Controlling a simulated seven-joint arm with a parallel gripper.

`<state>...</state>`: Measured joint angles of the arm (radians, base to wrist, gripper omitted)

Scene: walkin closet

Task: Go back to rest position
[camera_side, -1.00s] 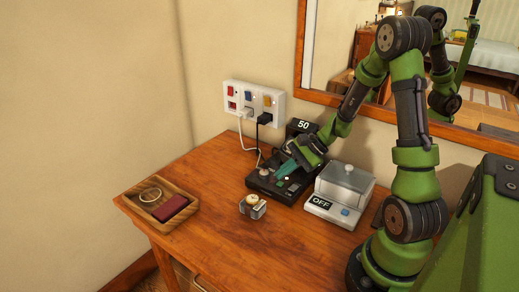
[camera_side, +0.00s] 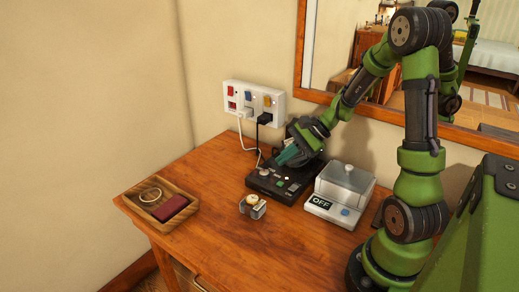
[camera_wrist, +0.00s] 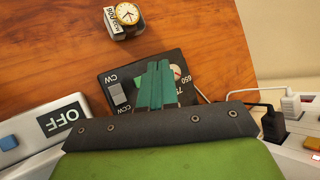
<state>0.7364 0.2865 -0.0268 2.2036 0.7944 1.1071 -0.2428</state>
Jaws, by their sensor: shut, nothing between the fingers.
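My gripper (camera_side: 281,158) is shut and empty, its green fingers together. It hangs over the black control box (camera_side: 272,183) on the wooden desk. In the side view it hides the box's raised back part. In the wrist view my gripper (camera_wrist: 155,72) covers the middle of the black box (camera_wrist: 116,80), between a CW/CCW switch (camera_wrist: 117,93) and a partly hidden dial (camera_wrist: 176,72). I cannot tell the exact gap between fingertips and box.
A white box with a clear lid (camera_side: 345,185) reads OFF, right of the black box. A watch on a small holder (camera_side: 252,206) stands in front. A wooden tray (camera_side: 133,207) holds a ring-shaped item and a dark red item. Cables run to a wall socket panel (camera_side: 254,101).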

